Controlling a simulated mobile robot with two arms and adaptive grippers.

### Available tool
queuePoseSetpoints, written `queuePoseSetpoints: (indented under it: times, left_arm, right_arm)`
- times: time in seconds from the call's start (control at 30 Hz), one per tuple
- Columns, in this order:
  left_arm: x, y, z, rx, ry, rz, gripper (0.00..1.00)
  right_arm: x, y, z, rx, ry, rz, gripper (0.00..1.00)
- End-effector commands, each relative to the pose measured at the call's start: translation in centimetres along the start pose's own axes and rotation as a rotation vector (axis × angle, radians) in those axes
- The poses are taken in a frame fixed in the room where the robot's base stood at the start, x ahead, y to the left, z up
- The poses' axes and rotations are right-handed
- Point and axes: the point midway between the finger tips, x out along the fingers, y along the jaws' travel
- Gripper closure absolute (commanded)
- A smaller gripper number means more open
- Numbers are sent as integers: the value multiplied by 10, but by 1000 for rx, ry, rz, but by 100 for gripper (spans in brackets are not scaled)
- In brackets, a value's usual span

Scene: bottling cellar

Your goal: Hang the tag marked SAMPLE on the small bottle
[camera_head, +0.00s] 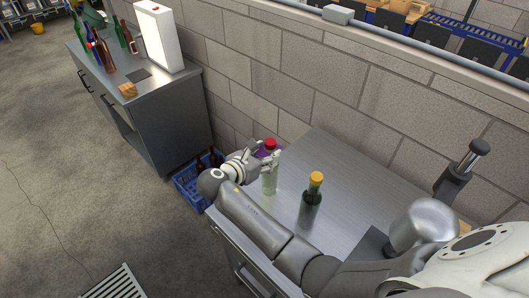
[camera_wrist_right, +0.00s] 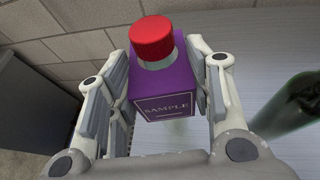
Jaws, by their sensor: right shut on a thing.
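A clear bottle with a red cap (camera_head: 269,180) stands upright on the steel table. The purple tag marked SAMPLE (camera_wrist_right: 166,106) is at its neck, with the red cap (camera_wrist_right: 153,38) rising above the tag's upper part; the tag shows only partly in the head view. My right gripper (camera_head: 272,156) has a finger on either side of the tag, and is shut on it. Whether the tag rests on the bottle's shoulder is hidden. A dark green bottle with a yellow cap (camera_head: 311,204) stands nearer, and its blurred side shows in the right wrist view (camera_wrist_right: 290,105). My left gripper is out of view.
The steel table (camera_head: 345,165) is bare behind the bottles, against a block wall (camera_head: 300,80). A blue crate (camera_head: 187,187) with dark bottles stands on the floor to the left. A farther counter (camera_head: 160,90) holds several bottles and a white box (camera_head: 158,38).

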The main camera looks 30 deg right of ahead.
Motion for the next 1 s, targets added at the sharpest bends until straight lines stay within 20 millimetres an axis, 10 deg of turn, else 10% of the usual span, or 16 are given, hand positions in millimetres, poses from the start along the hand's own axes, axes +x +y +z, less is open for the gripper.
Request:
queuePoseSetpoints:
  times: [0.2, 0.43, 1.0]
  left_arm:
    - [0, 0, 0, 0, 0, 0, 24]
    - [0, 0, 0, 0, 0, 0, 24]
    - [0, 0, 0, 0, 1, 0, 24]
  right_arm:
    - [0, 0, -1, 0, 0, 0, 59]
    - [0, 0, -1, 0, 0, 0, 28]
    - [0, 0, -1, 0, 0, 0, 28]
